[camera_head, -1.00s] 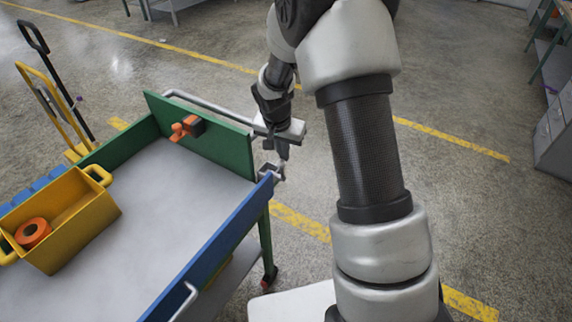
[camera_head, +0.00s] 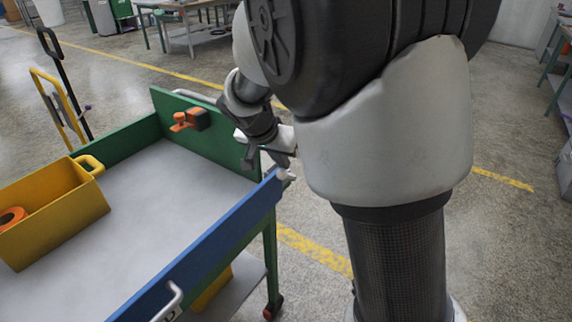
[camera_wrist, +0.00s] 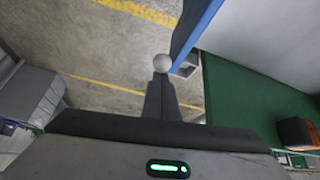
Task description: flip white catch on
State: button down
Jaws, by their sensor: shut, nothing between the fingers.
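The white catch shows as a small pale round knob (camera_head: 286,175) at the corner of the cart, where the blue side panel (camera_head: 215,240) meets the green end panel (camera_head: 215,140). In the wrist view the white knob (camera_wrist: 163,63) is right at the tips of my gripper (camera_wrist: 161,80), beside the end of the blue panel. I cannot tell whether they touch. My gripper's fingers are shut together with nothing between them. In the head view my gripper (camera_head: 268,162) is at the corner, partly hidden by my arm.
An orange and black fitting (camera_head: 190,120) sits on the green panel. A yellow bin (camera_head: 60,215) with an orange roll (camera_head: 10,217) stands on the grey cart bed (camera_head: 150,220). A yellow hand truck (camera_head: 58,105) stands behind.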

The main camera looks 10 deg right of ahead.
jog(key=shift+s+a+f+b, duration=0.3)
jog(key=shift+b, duration=0.15)
jog(key=shift+r, duration=0.1)
dwell(0.4)
jog(key=a+p+v, duration=0.1)
jog(key=p+v, duration=0.1)
jog(key=v, duration=0.7)
jog(key=shift+s+a+f+p, duration=0.25)
jog(key=shift+s+p, duration=0.1)
